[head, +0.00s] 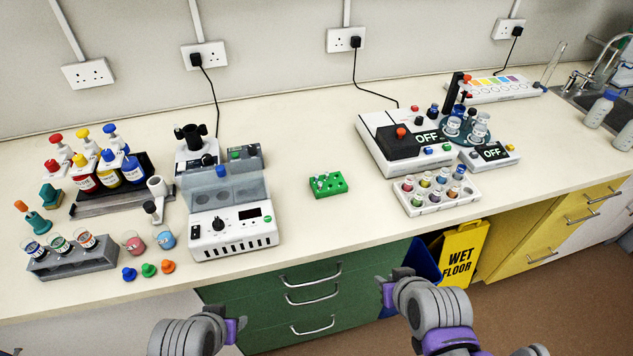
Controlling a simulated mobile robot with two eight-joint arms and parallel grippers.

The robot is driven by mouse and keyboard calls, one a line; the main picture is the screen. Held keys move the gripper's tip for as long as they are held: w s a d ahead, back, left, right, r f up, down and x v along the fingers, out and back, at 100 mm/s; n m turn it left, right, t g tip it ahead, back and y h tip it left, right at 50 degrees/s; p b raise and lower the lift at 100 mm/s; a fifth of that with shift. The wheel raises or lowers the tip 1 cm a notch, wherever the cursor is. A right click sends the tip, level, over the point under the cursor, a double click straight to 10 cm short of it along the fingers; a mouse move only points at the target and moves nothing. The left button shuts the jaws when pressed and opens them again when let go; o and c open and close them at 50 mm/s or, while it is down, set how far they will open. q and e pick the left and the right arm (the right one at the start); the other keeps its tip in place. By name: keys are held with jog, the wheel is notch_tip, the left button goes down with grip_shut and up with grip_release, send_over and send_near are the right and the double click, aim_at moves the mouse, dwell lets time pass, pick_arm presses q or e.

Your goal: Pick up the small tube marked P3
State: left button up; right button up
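A small green rack (340,187) stands near the middle of the bench with several small pale tubes (321,182) in it. A white rack (412,211) to its right holds several small vials with coloured tops. Any P3 mark is too small to read, so I cannot tell which tube bears it. My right gripper (391,284) is low in front of the bench, below the white rack and apart from everything. My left gripper (236,328) is at the bottom, in front of the green drawers. The finger gap of neither gripper is clear.
A white machine with a clear cover (233,232) stands left of the green rack. Farther left are coloured bottles (107,170) and a grey rack (72,262). Devices reading OFF (425,137) stand behind the white rack. The bench front around the green rack is clear.

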jog(key=w+a+r+t+y+b, duration=0.1)
jog(key=w+a+t, duration=0.1)
jog(key=w, duration=0.4)
jog(key=w+a+r+n+t+y+b, duration=0.1)
jog(key=w+a+b, duration=0.1)
jog(key=w+a, duration=0.3)
jog(key=w+a+r+n+t+y+b, duration=0.1)
jog(key=w+a, duration=0.3)
jog(key=w, duration=0.4)
jog(key=shift+w+a+r+t, duration=0.1)
jog(key=shift+w+r+t, duration=0.25)
jog(key=shift+t, duration=0.45)
send_near(317, 176)
jog(key=x, duration=0.2)
jog(key=shift+w+a+f, duration=0.1)
jog(key=shift+w+f, duration=0.05)
jog(key=shift+f, duration=0.2)
jog(key=shift+r+b+x, duration=0.15)
jog(key=shift+x, duration=1.45)
jog(key=shift+r+b+x, duration=0.15)
jog(key=shift+x, duration=1.45)
pick_arm(q)
notch_tip(317, 176, down, 6)
jog(key=s, duration=0.1)
pick_arm(e)
grip_shut()
pick_arm(q)
jog(key=shift+s, duration=0.1)
